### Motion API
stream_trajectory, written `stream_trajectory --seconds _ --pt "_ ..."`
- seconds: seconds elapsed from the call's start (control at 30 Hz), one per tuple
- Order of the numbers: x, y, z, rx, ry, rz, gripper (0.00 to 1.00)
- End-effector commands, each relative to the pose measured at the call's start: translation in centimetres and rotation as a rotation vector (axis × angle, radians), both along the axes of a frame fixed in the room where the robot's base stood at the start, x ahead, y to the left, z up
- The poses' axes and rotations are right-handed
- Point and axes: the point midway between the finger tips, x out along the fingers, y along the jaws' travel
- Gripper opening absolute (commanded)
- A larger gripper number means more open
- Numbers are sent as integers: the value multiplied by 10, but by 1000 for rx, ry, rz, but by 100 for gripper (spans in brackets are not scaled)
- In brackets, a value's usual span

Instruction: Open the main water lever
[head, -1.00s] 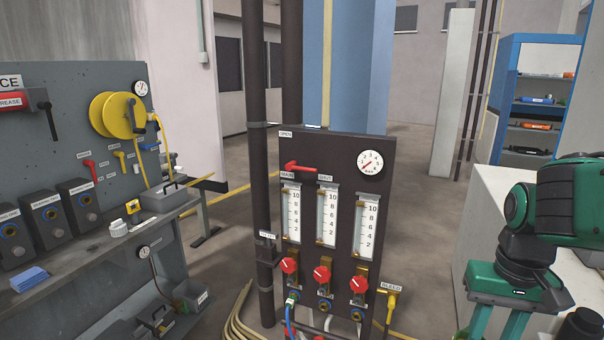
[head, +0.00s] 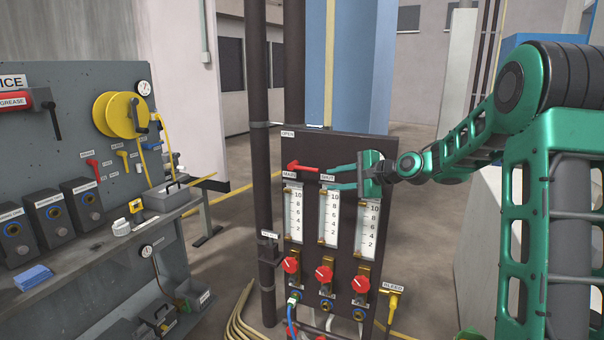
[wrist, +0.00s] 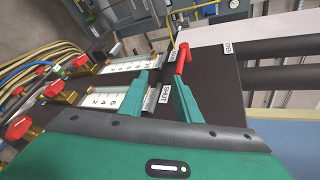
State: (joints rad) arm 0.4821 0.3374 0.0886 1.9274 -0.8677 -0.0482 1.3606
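The red main lever (head: 303,166) lies nearly level on the dark panel (head: 320,148). Its thicker end is at the left above the MAIN label, and its bar reaches right to the SHUT label (head: 327,178). The OPEN label (head: 287,133) is higher up at the left. My gripper (head: 332,177) points left in front of the panel, its fingers spread at the bar's right end. In the wrist view the lever (wrist: 182,58) lines up with the right-hand finger tip, and the SHUT label shows between the fingers. Contact cannot be told.
Below are glass flow gauges (head: 293,212), red knobs (head: 324,273) and a yellow BLEED valve (head: 392,305). A dark vertical pipe (head: 263,180) stands left of the panel. A workbench (head: 95,240) is at the left. My arm fills the right side.

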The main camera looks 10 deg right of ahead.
Motion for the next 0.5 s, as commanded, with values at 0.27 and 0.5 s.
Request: stream_trajectory --seconds 0.27,0.5 --pt "31 8 20 233 -32 -21 30" --pt "54 28 14 237 -31 -16 30"
